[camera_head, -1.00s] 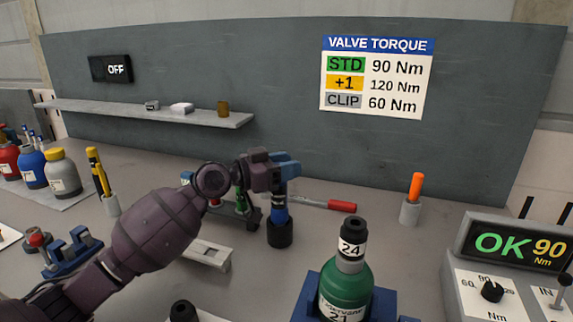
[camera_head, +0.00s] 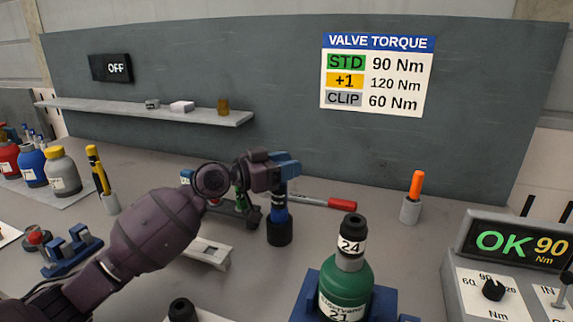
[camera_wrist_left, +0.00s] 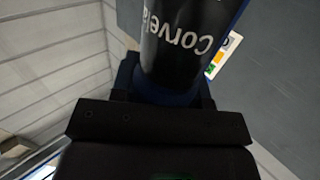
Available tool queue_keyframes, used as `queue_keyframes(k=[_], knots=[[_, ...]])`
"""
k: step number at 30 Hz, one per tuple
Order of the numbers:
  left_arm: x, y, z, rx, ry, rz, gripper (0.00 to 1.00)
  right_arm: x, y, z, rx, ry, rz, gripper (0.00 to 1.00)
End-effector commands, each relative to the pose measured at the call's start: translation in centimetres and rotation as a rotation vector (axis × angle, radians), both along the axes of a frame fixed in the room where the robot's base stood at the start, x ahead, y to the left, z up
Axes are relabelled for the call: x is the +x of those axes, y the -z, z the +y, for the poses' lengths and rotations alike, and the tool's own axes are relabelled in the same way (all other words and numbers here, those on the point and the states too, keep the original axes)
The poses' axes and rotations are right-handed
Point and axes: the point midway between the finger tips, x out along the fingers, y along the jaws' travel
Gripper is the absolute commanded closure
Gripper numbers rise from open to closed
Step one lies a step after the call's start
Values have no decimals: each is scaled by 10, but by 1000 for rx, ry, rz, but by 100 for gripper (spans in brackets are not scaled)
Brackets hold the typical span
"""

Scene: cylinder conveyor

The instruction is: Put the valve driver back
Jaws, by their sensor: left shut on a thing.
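In the left wrist view the driver's dark body (camera_wrist_left: 185,40), with white lettering, fills the space in front of the gripper. My right gripper is not in view.
A green cylinder (camera_head: 346,288) stands in a blue cradle at the front. A red-handled tool (camera_head: 341,204) lies behind the driver. An orange-handled tool stands in a grey holder (camera_head: 410,210). A control box with an OK 90 Nm display (camera_head: 520,246) is at right.

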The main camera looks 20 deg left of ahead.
Motion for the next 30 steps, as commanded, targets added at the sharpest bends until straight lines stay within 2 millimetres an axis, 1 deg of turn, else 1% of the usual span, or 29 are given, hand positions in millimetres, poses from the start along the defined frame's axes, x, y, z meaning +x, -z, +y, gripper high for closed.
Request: queue_keyframes(k=[2,18,30], knots=[[0,2,-2,-6,2,5,100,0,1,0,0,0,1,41],[0,-20,-1,-3,1,-4,100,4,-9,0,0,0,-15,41],[0,-32,0,-2,0,-5,100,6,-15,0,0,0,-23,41]])
